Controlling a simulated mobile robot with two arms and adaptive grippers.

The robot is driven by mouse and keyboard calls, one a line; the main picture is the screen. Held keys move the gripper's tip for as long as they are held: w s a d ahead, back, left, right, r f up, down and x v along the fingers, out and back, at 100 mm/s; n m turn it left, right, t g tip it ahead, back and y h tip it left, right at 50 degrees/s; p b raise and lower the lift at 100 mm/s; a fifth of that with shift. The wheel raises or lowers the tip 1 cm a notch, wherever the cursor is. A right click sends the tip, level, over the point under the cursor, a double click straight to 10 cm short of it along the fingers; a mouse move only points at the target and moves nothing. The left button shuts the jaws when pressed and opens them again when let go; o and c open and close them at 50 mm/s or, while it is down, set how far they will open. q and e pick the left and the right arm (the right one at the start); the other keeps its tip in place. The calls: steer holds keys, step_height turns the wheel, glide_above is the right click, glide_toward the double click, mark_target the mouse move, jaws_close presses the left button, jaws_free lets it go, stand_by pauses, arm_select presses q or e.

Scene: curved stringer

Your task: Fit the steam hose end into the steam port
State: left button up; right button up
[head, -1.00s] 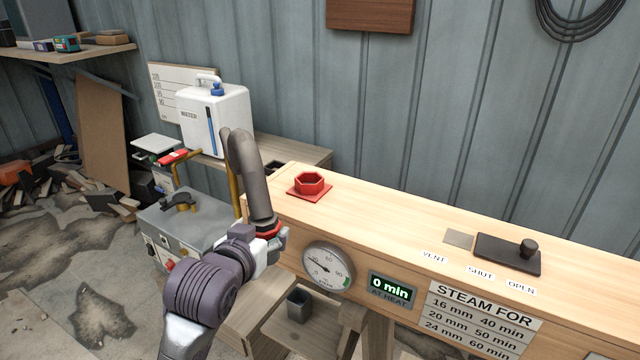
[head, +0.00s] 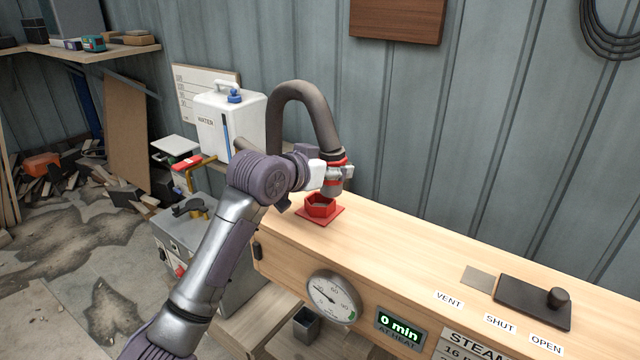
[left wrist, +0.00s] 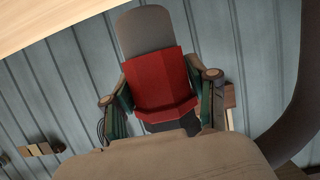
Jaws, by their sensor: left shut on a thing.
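The steam hose (head: 308,95) is a thick grey-brown tube that arches up and over, then down to its end. The hose end (head: 333,178) has a red collar and a grey tip pointing down. My left gripper (head: 332,172) is shut on the hose end. In the left wrist view the red collar (left wrist: 160,85) sits between the two fingers. The steam port (head: 320,206) is a red hexagonal socket on a red square plate on top of the wooden box. The hose end is just above the port, slightly right of its middle. My right gripper is out of view.
The long wooden steam box (head: 420,240) carries a dial gauge (head: 333,297), a timer display (head: 399,327) and a black vent slide (head: 533,300). A white water container (head: 228,125) stands behind at the left. The box top between port and vent is clear.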

arm_select(q)
steer(key=f, duration=0.1)
steer(key=w+a+f+p, duration=0.1)
steer(key=f, duration=0.1)
steer(key=w+a+f, duration=0.1)
steer(key=f, duration=0.1)
steer(key=shift+w+a+f, duration=0.1)
steer(key=shift+w+f, duration=0.1)
steer(key=shift+f, duration=0.25)
steer(key=shift+f, duration=0.1)
steer(key=o, duration=1.3)
steer(key=shift+s, duration=0.1)
steer(key=b+v, duration=0.1)
steer(key=v, duration=1.1)
